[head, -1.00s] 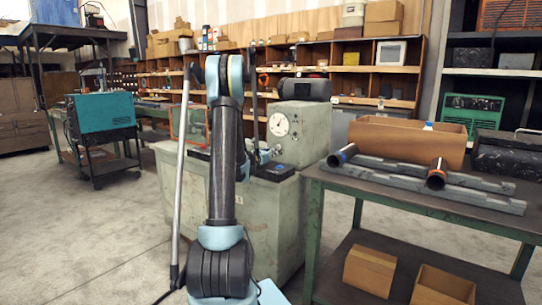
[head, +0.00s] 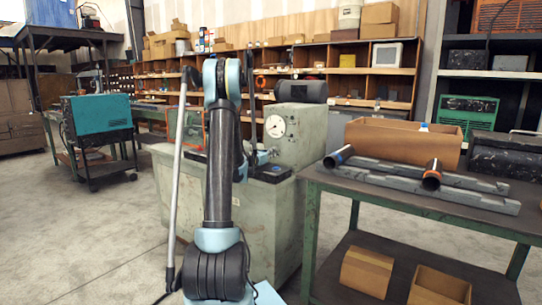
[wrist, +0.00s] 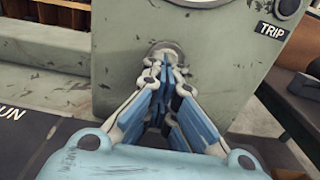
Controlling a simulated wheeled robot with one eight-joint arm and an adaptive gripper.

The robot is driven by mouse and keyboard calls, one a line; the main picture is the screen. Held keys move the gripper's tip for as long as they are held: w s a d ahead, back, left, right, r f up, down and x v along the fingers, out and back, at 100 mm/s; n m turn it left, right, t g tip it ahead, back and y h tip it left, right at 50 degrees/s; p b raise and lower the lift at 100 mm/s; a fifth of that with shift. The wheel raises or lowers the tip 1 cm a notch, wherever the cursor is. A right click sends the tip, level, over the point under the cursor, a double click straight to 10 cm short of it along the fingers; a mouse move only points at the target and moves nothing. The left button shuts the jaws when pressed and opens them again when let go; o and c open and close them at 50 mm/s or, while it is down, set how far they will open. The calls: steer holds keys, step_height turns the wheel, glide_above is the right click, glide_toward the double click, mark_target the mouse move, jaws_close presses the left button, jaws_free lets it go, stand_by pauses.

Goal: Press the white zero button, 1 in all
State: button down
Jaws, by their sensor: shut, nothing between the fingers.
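In the wrist view my gripper (wrist: 168,65) is shut and empty, its blue-and-white fingers drawn together at the tips. The tips are in front of a pale round fitting (wrist: 156,48) on the grey-green machine face (wrist: 112,40), covering most of it. I cannot tell whether this is the white zero button, or whether the tips touch it.
A dark panel with partial lettering "UN" (wrist: 12,113) lies at the left of the wrist view. In the head view a workbench (head: 400,200) with pipes and grey rails stands at the right. A teal machine (head: 97,118) on a cart stands left. The floor at left is clear.

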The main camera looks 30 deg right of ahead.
glide_above(255, 170)
steer(key=w, duration=0.1)
steer(key=shift+d, duration=0.4)
stand_by(0.5)
steer(key=shift+s+a+r+m, duration=0.15)
steer(key=shift+s+a+m, duration=0.15)
steer(key=shift+a, duration=0.1)
steer(key=s+a+f+m+g+y, duration=0.1)
steer(key=s+a+f+m+y, duration=0.3)
steer(key=s+a+m, duration=0.3)
steer(key=s+a+f+m+g+y, duration=0.2)
steer(key=s+a+f+m+y, duration=0.2)
steer(key=s+a, duration=1.4)
steer(key=s+a+f+m+g+y, duration=0.1)
steer(key=s+a+f+m+y, duration=0.3)
steer(key=s+a+m+y, duration=0.4)
steer(key=s+a+m, duration=0.2)
steer(key=s+a, duration=0.2)
steer(key=a, duration=0.2)
steer(key=shift+s+a+m+g+y, duration=0.25)
steer(key=shift+s+m+g+y, duration=0.05)
